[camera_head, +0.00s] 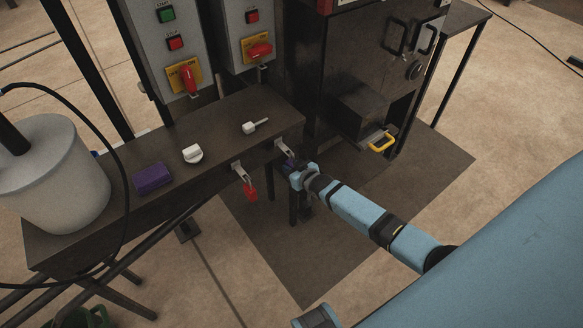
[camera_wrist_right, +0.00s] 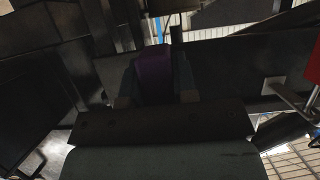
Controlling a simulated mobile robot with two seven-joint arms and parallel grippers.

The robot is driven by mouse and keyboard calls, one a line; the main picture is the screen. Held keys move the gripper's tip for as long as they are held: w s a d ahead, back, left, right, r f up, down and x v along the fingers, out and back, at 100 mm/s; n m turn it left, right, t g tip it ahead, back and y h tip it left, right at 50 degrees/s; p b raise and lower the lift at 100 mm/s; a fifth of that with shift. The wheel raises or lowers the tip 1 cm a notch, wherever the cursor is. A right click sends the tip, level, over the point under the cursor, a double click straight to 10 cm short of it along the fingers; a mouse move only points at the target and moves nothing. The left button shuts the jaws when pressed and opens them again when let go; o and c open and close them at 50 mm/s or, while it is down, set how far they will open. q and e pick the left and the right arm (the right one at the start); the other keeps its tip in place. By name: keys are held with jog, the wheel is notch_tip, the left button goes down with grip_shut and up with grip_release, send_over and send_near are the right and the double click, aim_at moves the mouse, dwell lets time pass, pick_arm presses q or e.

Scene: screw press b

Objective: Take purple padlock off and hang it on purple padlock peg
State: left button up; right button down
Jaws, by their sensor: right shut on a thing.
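My right gripper (camera_head: 297,173) is at the front edge of the dark bench, just below a metal peg (camera_head: 284,148). It is shut on the purple padlock (camera_wrist_right: 153,78), which shows between the fingers in the right wrist view. In the head view the gripper hides most of the padlock. I cannot tell whether its shackle is around the peg. To the left, a red padlock (camera_head: 251,191) hangs from a second peg (camera_head: 239,170).
The bench top (camera_head: 225,125) holds a purple block (camera_head: 153,178), a white round knob (camera_head: 192,153), a white piece with a stem (camera_head: 250,127) and a large grey pot (camera_head: 60,170). Switch panels (camera_head: 190,35) stand behind. A dark machine (camera_head: 345,70) with a yellow handle (camera_head: 381,143) stands right.

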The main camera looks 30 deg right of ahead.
jog(key=shift+r, duration=0.1)
jog(key=c, duration=0.8)
grip_release()
jog(key=p+v, duration=0.2)
jog(key=v, duration=1.1)
jog(key=shift+s+r, duration=0.15)
jog(key=shift+s, duration=0.25)
